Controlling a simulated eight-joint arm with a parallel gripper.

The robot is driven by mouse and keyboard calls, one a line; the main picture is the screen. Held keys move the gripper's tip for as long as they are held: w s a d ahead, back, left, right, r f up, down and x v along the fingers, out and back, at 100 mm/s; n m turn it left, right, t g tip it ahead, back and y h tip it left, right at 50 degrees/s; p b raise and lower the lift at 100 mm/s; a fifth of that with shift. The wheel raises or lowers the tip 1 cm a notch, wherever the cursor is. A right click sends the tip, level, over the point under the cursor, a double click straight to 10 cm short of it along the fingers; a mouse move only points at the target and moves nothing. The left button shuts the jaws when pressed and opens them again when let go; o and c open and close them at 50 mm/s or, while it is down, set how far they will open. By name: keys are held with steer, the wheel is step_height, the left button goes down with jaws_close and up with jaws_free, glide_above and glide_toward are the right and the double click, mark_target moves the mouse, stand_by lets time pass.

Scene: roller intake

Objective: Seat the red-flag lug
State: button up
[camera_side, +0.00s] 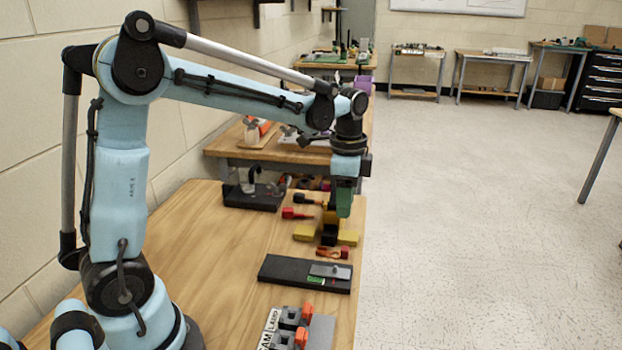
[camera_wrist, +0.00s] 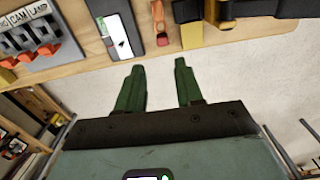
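My gripper (camera_side: 344,214) hangs at the bench's right edge, by the yellow-and-black block (camera_side: 329,232). Its two green fingers also show in the wrist view (camera_wrist: 158,64), spread apart with nothing between them. A red piece (camera_side: 297,213) lies left of the fingers, beyond the block. A smaller red-and-brown piece (camera_side: 332,253) lies in front of the block and also shows in the wrist view (camera_wrist: 159,17). I cannot tell which is the red-flag lug. A black plate (camera_side: 283,270) with a grey bar and green label lies nearer the camera.
A switch panel (camera_side: 292,330) with orange levers stands at the bench's near end. The bench (camera_side: 205,242) is clear on the left. Floor lies beyond the right edge.

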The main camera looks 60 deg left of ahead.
mark_target(321, 251)
step_height(321, 251, down, 12)
steer(key=shift+w+a+f, duration=0.1)
steer(key=shift+w+a, duration=0.05)
stand_by(0.7)
steer(key=shift+c, duration=0.4)
jaws_close()
